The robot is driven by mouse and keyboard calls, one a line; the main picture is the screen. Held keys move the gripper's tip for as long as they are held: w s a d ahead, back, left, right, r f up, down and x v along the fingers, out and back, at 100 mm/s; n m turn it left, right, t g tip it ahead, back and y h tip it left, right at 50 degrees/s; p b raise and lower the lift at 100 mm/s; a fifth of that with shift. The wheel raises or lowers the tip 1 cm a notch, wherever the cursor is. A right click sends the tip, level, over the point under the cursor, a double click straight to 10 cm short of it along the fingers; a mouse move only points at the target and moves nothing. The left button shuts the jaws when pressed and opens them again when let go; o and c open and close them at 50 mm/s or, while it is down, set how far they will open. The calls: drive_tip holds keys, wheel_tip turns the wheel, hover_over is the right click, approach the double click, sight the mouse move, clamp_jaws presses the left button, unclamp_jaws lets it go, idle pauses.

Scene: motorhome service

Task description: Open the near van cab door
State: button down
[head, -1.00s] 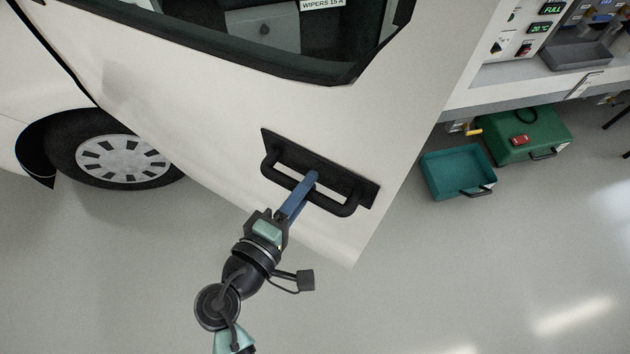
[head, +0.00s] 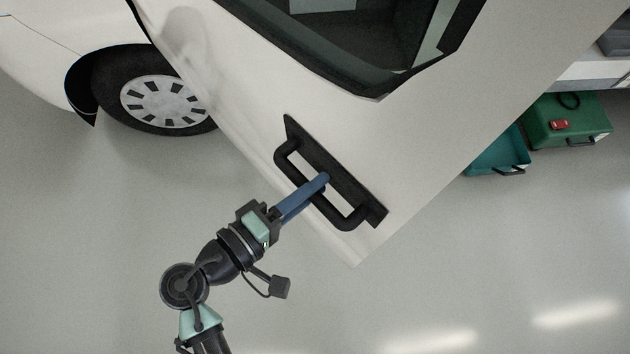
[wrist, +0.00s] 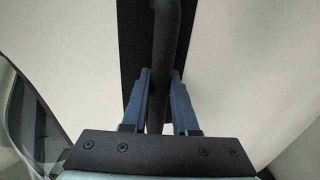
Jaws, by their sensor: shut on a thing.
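The near van cab door (head: 440,130) is a white panel with a dark window, swung out at an angle from the van body. Its black bar handle (head: 348,216) sits on a black plate near the door's lower edge. My gripper (head: 322,182) is shut on the handle bar, with its blue fingers around the middle of it. In the wrist view the bar (wrist: 165,50) runs between the two blue fingers (wrist: 160,100).
The van's front wheel (head: 165,102) is at the upper left. A teal bin (head: 497,155) and a green case (head: 567,122) with a red item (head: 559,125) stand on the floor at the right, the bin partly covered by the door. The grey floor (head: 480,270) in front is clear.

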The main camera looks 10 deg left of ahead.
drive_tip(key=c, duration=0.7)
unclamp_jaws()
drive_tip(key=shift+w, duration=0.1)
drive_tip(key=shift+s+a, duration=0.25)
drive_tip(key=shift+s, duration=0.05)
drive_tip(key=b+v, duration=0.3)
drive_tip(key=v, duration=0.9)
drive_tip(key=shift+s+r, duration=0.1)
